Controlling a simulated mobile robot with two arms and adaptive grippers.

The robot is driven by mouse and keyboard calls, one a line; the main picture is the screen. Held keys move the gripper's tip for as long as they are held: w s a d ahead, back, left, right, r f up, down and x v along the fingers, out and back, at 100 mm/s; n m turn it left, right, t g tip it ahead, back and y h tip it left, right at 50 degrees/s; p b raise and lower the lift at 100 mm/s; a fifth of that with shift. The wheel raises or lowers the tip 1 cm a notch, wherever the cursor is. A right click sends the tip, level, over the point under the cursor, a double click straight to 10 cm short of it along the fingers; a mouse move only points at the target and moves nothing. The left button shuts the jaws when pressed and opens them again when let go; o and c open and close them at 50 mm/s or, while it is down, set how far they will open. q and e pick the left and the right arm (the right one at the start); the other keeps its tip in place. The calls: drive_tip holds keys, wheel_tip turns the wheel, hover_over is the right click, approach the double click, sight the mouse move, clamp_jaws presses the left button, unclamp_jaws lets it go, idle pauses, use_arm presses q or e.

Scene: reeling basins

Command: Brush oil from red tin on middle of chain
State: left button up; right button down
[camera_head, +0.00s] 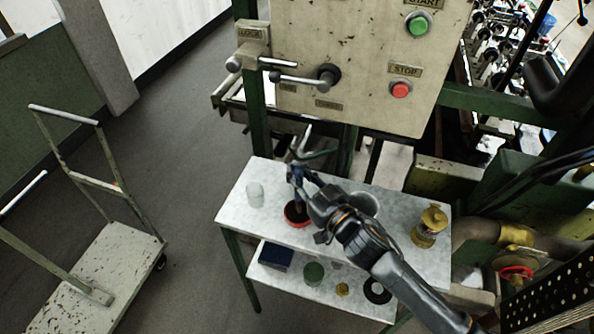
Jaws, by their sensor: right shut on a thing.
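The red tin (297,217) stands open on the pale metal table, left of the table's middle. My right gripper (301,177) is just above it, its arm reaching in from the lower right. It is shut on a brush (303,145), whose pale handle part sticks up past the fingers. The brush's lower end points down at the tin's mouth; whether the bristles touch the oil is hard to tell. I cannot pick out the chain with certainty in this view. My left gripper is not in view.
A control panel (350,45) with protruding levers stands behind. A trolley (112,262) is at left, with floor between.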

drive_tip(key=shift+f, duration=0.35)
idle(0.6)
drive_tip(key=shift+r, duration=0.1)
wheel_tip(320, 180, up, 7)
drive_tip(key=p, duration=0.6)
drive_tip(key=shift+p, duration=0.35)
idle(0.5)
